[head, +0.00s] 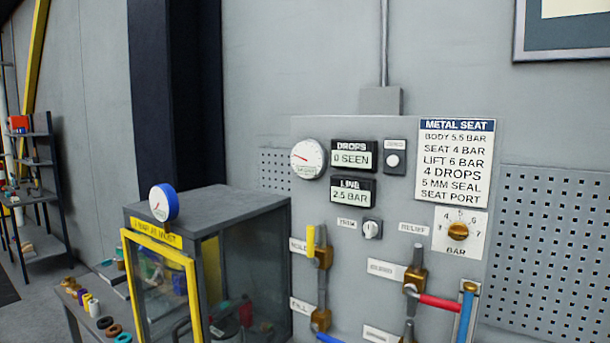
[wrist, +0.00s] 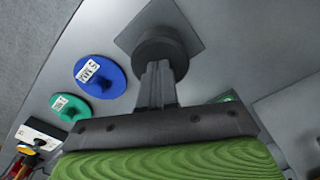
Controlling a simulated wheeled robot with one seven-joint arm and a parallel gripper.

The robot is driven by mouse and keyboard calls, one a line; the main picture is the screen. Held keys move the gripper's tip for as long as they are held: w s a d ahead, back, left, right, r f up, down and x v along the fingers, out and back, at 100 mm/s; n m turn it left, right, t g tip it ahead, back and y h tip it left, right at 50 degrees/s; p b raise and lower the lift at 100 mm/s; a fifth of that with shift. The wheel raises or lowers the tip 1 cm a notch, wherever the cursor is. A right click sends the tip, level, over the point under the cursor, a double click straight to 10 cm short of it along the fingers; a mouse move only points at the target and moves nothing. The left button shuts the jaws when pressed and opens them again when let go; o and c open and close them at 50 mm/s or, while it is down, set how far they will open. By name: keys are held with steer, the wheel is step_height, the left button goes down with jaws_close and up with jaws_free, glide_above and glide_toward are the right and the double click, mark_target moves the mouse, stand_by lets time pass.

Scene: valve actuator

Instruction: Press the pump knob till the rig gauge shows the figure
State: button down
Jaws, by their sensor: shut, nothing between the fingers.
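In the wrist view my gripper (wrist: 158,85) is shut and empty. Its fingertips are at a dark round knob (wrist: 160,50) on a grey square plate; I cannot tell whether they touch it or whether it is pressed. The head view shows neither my gripper nor this knob clearly. A white round gauge (head: 307,158) with a red needle is on the grey panel; its figures are too small to read. A blue-rimmed gauge (head: 159,203) stands on the cabinet. The line display (head: 352,191) reads 2.5 BAR. The metal seat sheet (head: 455,162) lists body 5.5, seat 4 and lift 6 bar.
The drops display (head: 352,158) reads 0 SEEN. A relief dial (head: 458,231), small knobs and pipes with valves are on the panel. A yellow-framed cabinet (head: 195,280) stands at left. Blue (wrist: 100,77) and green (wrist: 70,107) labelled discs lie left of the knob in the wrist view.

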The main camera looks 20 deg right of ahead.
steer(key=shift+f, duration=0.45)
steer(key=shift+r, duration=0.1)
steer(key=shift+r+p, duration=2.4)
steer(key=shift+r, duration=0.95)
steer(key=shift+f, duration=0.1)
steer(key=shift+f, duration=0.15)
steer(key=shift+f+b, duration=2.9)
steer(key=shift+f, duration=0.3)
steer(key=shift+r+p, duration=2.6)
steer(key=shift+r, duration=0.8)
